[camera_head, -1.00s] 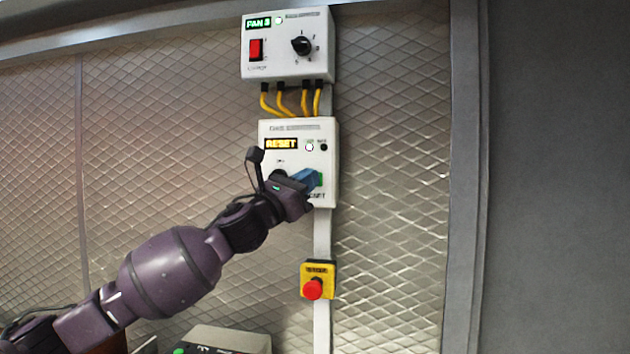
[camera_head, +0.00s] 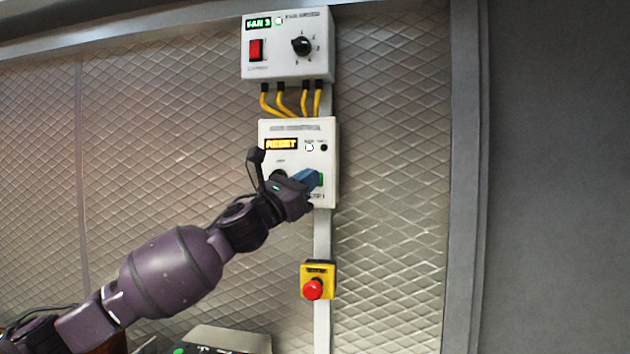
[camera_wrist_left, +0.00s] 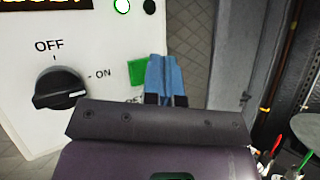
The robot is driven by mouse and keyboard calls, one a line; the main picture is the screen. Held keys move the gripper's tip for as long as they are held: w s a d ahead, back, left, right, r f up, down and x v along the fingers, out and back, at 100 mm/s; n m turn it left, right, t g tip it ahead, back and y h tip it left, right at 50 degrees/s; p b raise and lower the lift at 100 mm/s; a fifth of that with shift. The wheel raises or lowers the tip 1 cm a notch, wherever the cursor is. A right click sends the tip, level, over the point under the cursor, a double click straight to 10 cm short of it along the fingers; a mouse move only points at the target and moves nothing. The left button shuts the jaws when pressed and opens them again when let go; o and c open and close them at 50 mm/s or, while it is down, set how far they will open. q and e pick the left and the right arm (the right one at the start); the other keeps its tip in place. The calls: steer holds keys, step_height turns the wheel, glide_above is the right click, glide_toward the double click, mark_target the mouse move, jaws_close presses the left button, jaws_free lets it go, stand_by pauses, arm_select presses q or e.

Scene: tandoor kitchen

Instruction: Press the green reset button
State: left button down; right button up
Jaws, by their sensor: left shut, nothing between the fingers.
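The green reset button (camera_head: 321,178) is on the lower right of a white control box (camera_head: 330,160) whose display reads RESET. In the left wrist view the green button (camera_wrist_left: 137,72) shows just left of the blue fingertips, partly covered by them. My left gripper (camera_head: 310,178) is shut and empty, its blue fingers (camera_wrist_left: 162,75) at the button. I cannot tell whether they touch or press it. A black rotary knob (camera_wrist_left: 60,88) on the same box points toward ON. My right gripper is not in view.
Above is another white box (camera_head: 285,65) with a red switch and a dial, joined by yellow cables (camera_head: 290,100). Below is a red emergency button (camera_head: 313,289) on a yellow box. A grey post (camera_head: 465,180) stands to the right.

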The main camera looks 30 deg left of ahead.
arm_select(q)
steer(key=shift+w, duration=0.3)
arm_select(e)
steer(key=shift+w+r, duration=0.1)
arm_select(q)
steer(key=shift+a, duration=0.1)
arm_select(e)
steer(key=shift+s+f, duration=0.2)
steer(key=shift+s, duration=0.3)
